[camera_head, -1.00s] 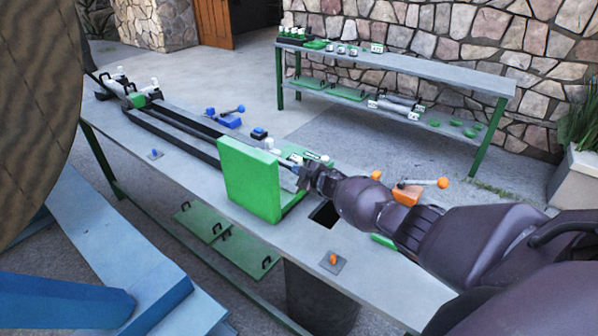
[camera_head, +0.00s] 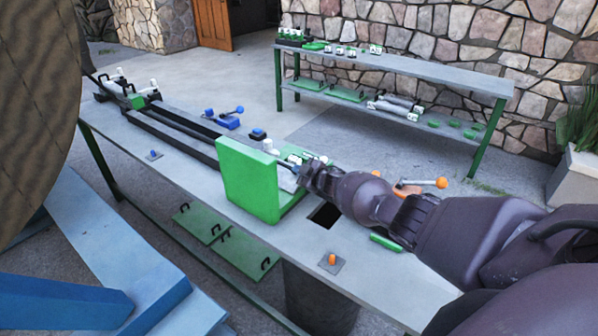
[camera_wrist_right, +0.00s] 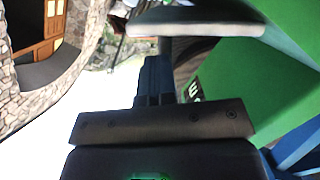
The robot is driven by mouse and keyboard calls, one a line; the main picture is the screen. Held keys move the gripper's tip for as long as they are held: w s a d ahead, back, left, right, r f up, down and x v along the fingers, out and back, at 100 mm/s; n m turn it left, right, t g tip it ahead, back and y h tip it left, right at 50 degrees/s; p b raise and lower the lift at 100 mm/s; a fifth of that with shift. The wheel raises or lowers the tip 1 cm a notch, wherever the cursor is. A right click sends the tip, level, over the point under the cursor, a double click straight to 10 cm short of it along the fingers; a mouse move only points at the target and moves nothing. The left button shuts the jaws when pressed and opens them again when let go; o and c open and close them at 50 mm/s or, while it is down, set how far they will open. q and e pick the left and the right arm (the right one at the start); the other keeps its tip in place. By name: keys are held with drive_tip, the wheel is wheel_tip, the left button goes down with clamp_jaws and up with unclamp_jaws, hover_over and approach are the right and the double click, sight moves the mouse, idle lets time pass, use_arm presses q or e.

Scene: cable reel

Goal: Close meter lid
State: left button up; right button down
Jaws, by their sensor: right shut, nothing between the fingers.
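The green meter lid (camera_head: 250,182) stands raised, about upright, on the workbench, its broad face toward me. The meter's lower part behind it is mostly hidden by the lid and my arm. My right gripper (camera_head: 303,174) is just right of and behind the lid, low over the bench; whether it touches is unclear. In the right wrist view its dark fingers (camera_wrist_right: 155,80) are together with nothing between them. My left gripper is not in view.
The bench (camera_head: 200,172) holds a blue lever block (camera_head: 223,120), black rails (camera_head: 170,130), an orange-handled lever (camera_head: 425,184) partly behind my arm, and a square opening (camera_head: 324,215). A large brown reel (camera_head: 35,100) stands left. A second bench (camera_head: 400,68) is at the back.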

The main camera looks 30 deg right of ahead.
drive_tip(key=shift+w+d+f+m, duration=0.1)
drive_tip(key=shift+w+m, duration=0.15)
drive_tip(key=shift+m, duration=0.05)
idle(0.5)
drive_tip(key=shift+w+d+f+b, duration=0.2)
drive_tip(key=shift+d+f+b, duration=0.25)
drive_tip(key=shift+b, duration=0.45)
idle(0.5)
drive_tip(key=shift+w+d+b, duration=0.15)
drive_tip(key=shift+d+b, duration=0.05)
drive_tip(key=shift+b, duration=0.1)
idle(1.3)
